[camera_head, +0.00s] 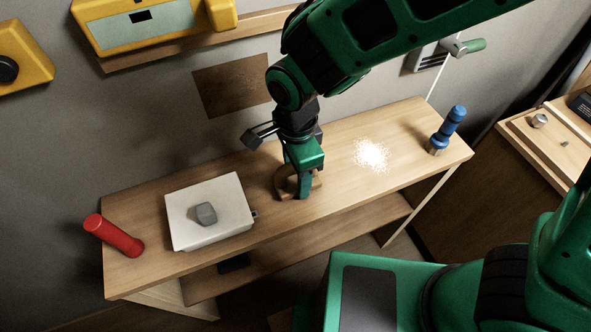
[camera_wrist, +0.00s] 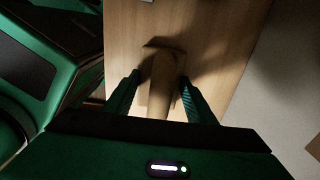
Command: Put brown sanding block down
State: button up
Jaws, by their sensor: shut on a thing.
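The brown sanding block (camera_head: 283,182) is at the middle of the wooden bench, low over or touching its top; I cannot tell which. My gripper (camera_head: 303,186) points down and is shut on the block, hiding part of it. In the wrist view the block (camera_wrist: 162,85) is between the two green fingers of my gripper (camera_wrist: 158,95), with its wider end beyond the fingertips. The wooden bench (camera_head: 345,195) has bare top around the block, and the bench also shows in the wrist view (camera_wrist: 215,45).
A white box (camera_head: 185,215) with a grey lump (camera_head: 204,214) on it stands to the left. A red cylinder (camera_head: 112,235) is at the left end and a blue object (camera_head: 447,130) at the right end. A white granular patch (camera_head: 371,155) lies right of my gripper.

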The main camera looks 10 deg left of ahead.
jog(key=shift+f, duration=0.2)
jog(key=o, duration=1.1)
jog(key=r, duration=0.7)
jog(key=s+r, duration=0.1)
jog(key=r, duration=0.3)
